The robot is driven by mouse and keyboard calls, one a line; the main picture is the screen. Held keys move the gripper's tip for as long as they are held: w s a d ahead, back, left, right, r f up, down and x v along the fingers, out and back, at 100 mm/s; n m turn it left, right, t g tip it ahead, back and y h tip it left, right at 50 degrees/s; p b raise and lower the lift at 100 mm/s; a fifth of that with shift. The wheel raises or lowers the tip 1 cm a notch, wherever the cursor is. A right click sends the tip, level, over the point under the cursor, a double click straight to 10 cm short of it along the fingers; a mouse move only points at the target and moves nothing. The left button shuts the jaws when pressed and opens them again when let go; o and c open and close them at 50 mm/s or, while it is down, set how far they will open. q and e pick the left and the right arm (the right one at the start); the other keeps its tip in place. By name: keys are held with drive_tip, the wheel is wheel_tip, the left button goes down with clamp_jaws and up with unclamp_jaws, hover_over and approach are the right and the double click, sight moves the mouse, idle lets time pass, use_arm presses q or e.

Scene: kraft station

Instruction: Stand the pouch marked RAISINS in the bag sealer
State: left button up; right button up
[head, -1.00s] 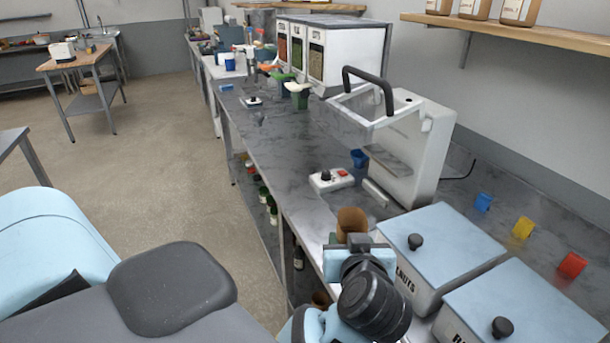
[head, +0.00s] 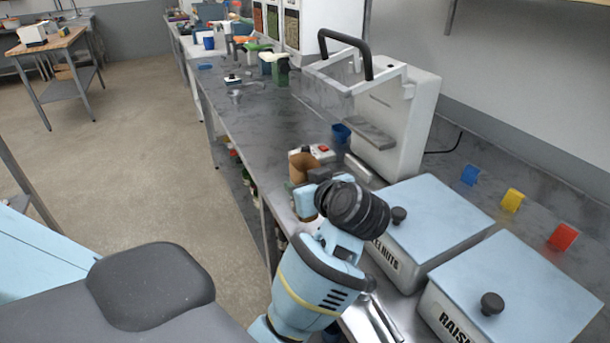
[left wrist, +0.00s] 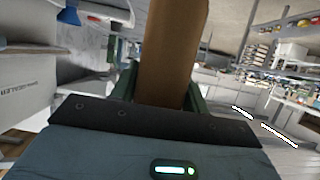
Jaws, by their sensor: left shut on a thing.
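A brown kraft pouch (head: 303,168) is held upright in my left gripper (head: 305,192), above the near edge of the steel counter. In the left wrist view the pouch (left wrist: 170,50) stands between the two green fingers (left wrist: 158,92), which are shut on it. No marking on the pouch can be read. The bag sealer (head: 402,115) is the white machine with a raised black handle (head: 345,48), behind and to the right of the pouch. The pouch is apart from it. My right gripper is not in view.
A control box with a red button (head: 322,152) and a blue cup (head: 341,132) sit near the sealer.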

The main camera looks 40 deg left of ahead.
use_arm(q)
drive_tip(key=shift+w+a+f+b, duration=0.2)
drive_tip(key=shift+w+a+f, duration=0.6)
drive_tip(key=shift+w, duration=0.3)
drive_tip(key=shift+w+a+f+b, duration=0.2)
drive_tip(key=shift+w+a+f, duration=0.55)
drive_tip(key=shift+w, duration=0.4)
drive_tip(key=shift+w+a+f+b, duration=0.2)
drive_tip(key=shift+w+a+f, duration=0.45)
drive_tip(key=shift+w+a, duration=0.35)
drive_tip(key=shift+w+d, duration=0.1)
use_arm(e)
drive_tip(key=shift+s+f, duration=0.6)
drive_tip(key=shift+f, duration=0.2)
use_arm(q)
drive_tip(key=o, duration=1)
drive_tip(key=shift+f, duration=0.1)
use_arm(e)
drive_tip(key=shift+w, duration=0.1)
